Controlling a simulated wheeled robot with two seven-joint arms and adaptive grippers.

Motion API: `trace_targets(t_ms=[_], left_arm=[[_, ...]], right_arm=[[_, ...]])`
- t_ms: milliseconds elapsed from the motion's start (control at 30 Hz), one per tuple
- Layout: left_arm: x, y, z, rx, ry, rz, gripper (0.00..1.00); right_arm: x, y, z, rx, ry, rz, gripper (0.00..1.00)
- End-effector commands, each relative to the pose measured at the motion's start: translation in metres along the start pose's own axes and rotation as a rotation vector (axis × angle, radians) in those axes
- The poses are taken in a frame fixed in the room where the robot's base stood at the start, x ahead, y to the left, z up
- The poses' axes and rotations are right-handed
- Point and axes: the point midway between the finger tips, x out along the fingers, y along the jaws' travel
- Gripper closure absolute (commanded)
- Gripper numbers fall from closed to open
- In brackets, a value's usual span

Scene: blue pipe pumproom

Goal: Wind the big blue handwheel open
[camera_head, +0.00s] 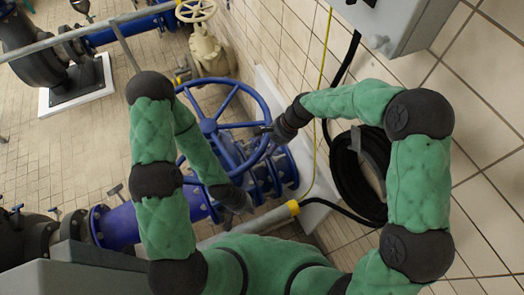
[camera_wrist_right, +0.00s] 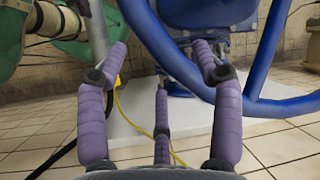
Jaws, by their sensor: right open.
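The big blue handwheel (camera_head: 208,126) is left of the middle of the head view, with its hub, spokes and much of its rim visible. My left forearm crosses in front of its left part. My right gripper (camera_head: 263,131) is at the rim's right side. In the right wrist view, my right gripper (camera_wrist_right: 160,70) has its purple fingers spread apart. The blue rim (camera_wrist_right: 157,42) runs past the right finger there; I cannot tell if they touch. My left gripper (camera_head: 237,200) points down below the wheel, near the blue flanges; its fingers are too small and dark to read.
A cream valve with a small handwheel (camera_head: 196,11) stands behind. A grey box (camera_head: 385,22) is on the tiled wall at upper right. A coiled black hose (camera_head: 352,175) and a yellow cable (camera_head: 322,80) are near my right arm. A blue pipe (camera_head: 118,226) lies lower left.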

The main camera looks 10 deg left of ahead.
Motion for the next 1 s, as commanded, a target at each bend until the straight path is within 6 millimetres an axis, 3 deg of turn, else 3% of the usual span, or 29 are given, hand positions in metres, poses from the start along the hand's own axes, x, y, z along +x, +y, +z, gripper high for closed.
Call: trace_targets(t_ms=[200, 600, 633, 867, 1000], left_arm=[[0.0, 0.0, 0.0, 0.0, 0.0, 0.0, 1.0], [0.0, 0.0, -0.001, 0.0, 0.001, 0.0, 1.0], [0.0, 0.0, -0.001, 0.0, 0.001, 0.0, 1.0], [0.0, 0.0, -0.001, 0.0, 0.001, 0.0, 1.0], [0.0, 0.0, -0.001, 0.0, 0.001, 0.0, 1.0]], right_arm=[[0.026, 0.0, 0.0, -0.001, -0.001, 0.001, 0.33], [0.033, 0.0, 0.0, -0.001, 0.0, 0.0, 0.33], [0.033, 0.0, 0.0, -0.001, 0.0, 0.0, 0.36], [0.033, 0.0, 0.0, 0.0, 0.0, 0.0, 1.0], [0.033, 0.0, -0.001, 0.0, 0.0, 0.0, 1.0]])
